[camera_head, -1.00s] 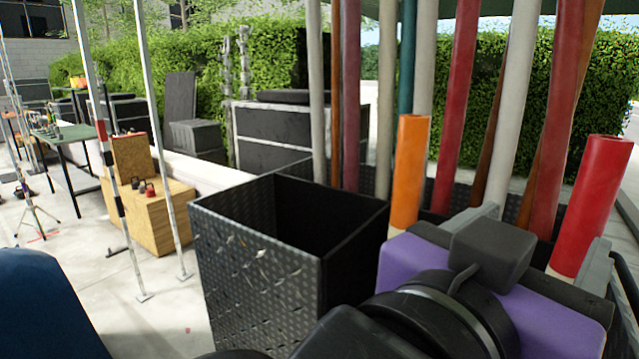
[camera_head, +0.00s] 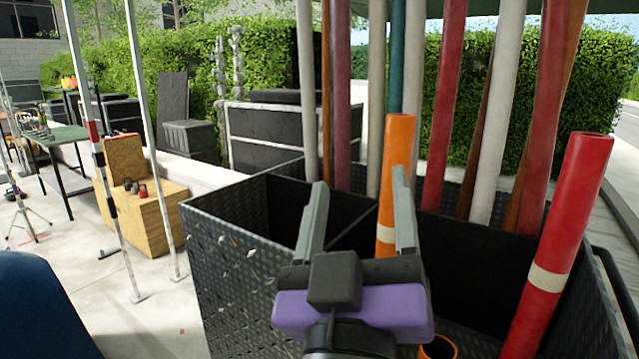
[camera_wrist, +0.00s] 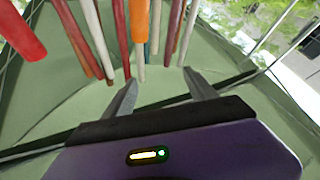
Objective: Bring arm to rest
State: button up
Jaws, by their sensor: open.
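My gripper (camera_head: 358,205) is open and empty, with its two grey fingers pointing up and its purple body above the black metal bin (camera_head: 228,255). In the head view an orange tube (camera_head: 396,150) stands behind the gripper and shows between and beside the fingers. In the wrist view my gripper (camera_wrist: 155,88) has its fingers spread wide under a green canopy, with nothing between them. The orange tube also shows in the wrist view (camera_wrist: 139,20), beyond the fingers.
A red tube with a white band (camera_head: 562,235) leans at the right of the bin. Several long poles (camera_head: 445,110) stand behind. A wooden box (camera_head: 145,215) sits on the pavement at left. A short orange tube end (camera_head: 437,348) shows low, near my wrist.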

jog(key=s+d+f+n+g+y, duration=0.1)
jog(key=s+f+n+y, duration=0.3)
jog(key=f, duration=0.7)
jog(key=s+d+f+n+g+y, duration=0.15)
jog(key=s+f+y, duration=0.3)
jog(key=f, duration=0.55)
jog(key=s+d+f+m+g+h, duration=0.2)
jog(key=s+d+f+m, duration=0.2)
jog(key=s+d+f, duration=0.3)
jog(key=s+d+f+m+g+h, duration=0.3)
jog(key=s+d+f, duration=0.3)
jog(key=s+f, duration=0.4)
jog(key=s+m, duration=0.1)
jog(key=s, duration=0.5)
jog(key=shift+d+f+g, duration=0.3)
jog(key=shift+d+g, duration=0.05)
jog(key=shift+d, duration=0.05)
jog(key=shift+w+a, duration=0.1)
jog(key=shift+w, duration=0.1)
jog(key=shift+s, duration=0.25)
jog(key=shift+w, duration=0.15)
